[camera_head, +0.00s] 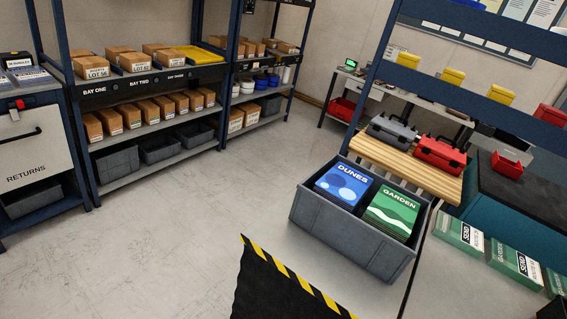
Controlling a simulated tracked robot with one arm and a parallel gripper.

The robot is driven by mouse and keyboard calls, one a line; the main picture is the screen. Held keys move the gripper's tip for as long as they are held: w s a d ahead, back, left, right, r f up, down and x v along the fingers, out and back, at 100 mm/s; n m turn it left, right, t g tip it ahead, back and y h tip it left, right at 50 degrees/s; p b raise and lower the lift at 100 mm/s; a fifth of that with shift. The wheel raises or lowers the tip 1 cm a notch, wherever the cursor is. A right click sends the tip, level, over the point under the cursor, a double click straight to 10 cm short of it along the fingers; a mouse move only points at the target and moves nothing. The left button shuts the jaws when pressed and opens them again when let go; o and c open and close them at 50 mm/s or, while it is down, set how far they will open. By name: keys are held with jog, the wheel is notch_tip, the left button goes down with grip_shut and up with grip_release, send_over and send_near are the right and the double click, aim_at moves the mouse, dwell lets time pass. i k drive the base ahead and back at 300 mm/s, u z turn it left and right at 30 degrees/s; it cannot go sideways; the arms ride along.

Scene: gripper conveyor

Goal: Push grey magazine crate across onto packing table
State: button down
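The grey magazine crate (345,236) is right of centre, an open box standing at a slant in the picture. In it lie a blue stack marked DUNES (343,186) and a green stack marked GARDEN (393,211). The crate's right end is close to the edge of a pale grey table top (455,280), which looks like the packing table. What bears the crate's underside is hidden. My gripper's fingers cannot be made out, and nothing is seen touching the crate.
A black surface with a yellow-black striped edge (290,277) is at the bottom. Green-and-white packs (515,264) lie on the table at right. A wooden slatted top (390,160) bears grey and red cases behind the crate. Shelves with boxes (150,75) stand left; the floor (170,230) is clear.

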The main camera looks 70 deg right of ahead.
aim_at(377, 223)
jog(key=i, duration=2.4)
jog(key=z, duration=3.35)
jog(key=i, duration=1.05)
jog(key=u, duration=0.05)
